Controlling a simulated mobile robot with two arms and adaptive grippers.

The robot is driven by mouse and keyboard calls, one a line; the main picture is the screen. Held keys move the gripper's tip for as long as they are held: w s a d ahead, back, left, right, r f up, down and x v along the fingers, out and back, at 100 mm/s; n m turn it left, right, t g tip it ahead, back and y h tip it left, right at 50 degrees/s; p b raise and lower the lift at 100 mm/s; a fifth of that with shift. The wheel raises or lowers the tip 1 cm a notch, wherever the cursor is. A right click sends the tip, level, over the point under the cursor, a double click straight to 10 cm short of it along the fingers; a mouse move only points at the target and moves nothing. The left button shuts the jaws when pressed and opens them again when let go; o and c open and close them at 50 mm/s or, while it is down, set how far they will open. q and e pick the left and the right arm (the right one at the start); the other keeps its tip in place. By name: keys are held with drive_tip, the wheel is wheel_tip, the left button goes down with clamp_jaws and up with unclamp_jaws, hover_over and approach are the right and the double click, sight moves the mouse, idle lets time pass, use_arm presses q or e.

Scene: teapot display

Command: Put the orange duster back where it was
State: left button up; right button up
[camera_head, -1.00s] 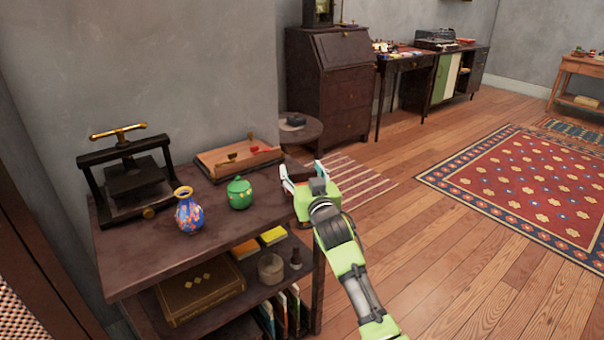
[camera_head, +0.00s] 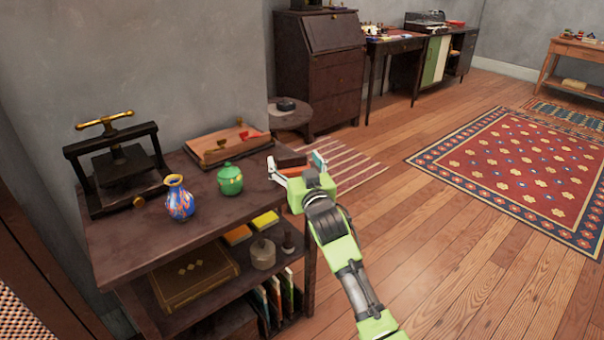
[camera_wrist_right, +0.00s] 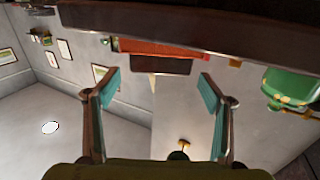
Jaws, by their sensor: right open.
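An orange-red block with a dark brown part, which looks like the duster (camera_wrist_right: 160,49), lies beyond and between my right fingertips in the right wrist view. In the head view a reddish-brown block (camera_head: 292,159) shows between the same fingers, partly hidden by the hand. I cannot tell what it rests on. My right gripper (camera_head: 298,166) is open at the right end of the dark shelf unit (camera_head: 150,245). In the wrist view the open gripper (camera_wrist_right: 160,80) has its two teal pads apart, with no visible contact on the block. My left gripper is not in view.
A green lidded pot (camera_head: 230,180) stands left of the gripper, and a blue patterned vase (camera_head: 180,200) further left. A shallow wooden box (camera_head: 205,156) lies at the back. A black press (camera_head: 117,165) stands at the far left. The shelf top's front is clear.

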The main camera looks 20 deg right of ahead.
drive_tip(key=s+p, duration=0.1)
drive_tip(key=s, duration=0.8)
drive_tip(key=s+f+g, duration=0.3)
drive_tip(key=s+f, duration=0.2)
drive_tip(key=f, duration=0.4)
drive_tip(key=s+a+f+n+g, duration=0.1)
drive_tip(key=s+f+g, duration=0.1)
drive_tip(key=s+f, duration=0.5)
drive_tip(key=s+f+g, duration=0.3)
drive_tip(key=s+f, duration=0.1)
drive_tip(key=f, duration=0.7)
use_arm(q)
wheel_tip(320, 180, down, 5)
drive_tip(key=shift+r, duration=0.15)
use_arm(e)
drive_tip(key=s+f+g, duration=0.3)
drive_tip(key=s+f, duration=0.3)
drive_tip(key=s, duration=0.5)
drive_tip(key=s+a+f+n+g+y, duration=0.1)
drive_tip(key=s+f+g, duration=0.3)
drive_tip(key=s+f, duration=0.3)
drive_tip(key=s, duration=0.3)
drive_tip(key=shift+s+a, duration=0.2)
drive_tip(key=shift+s, duration=0.2)
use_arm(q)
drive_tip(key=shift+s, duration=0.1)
use_arm(e)
drive_tip(key=shift+w+f+n, duration=0.1)
drive_tip(key=shift+n, duration=0.2)
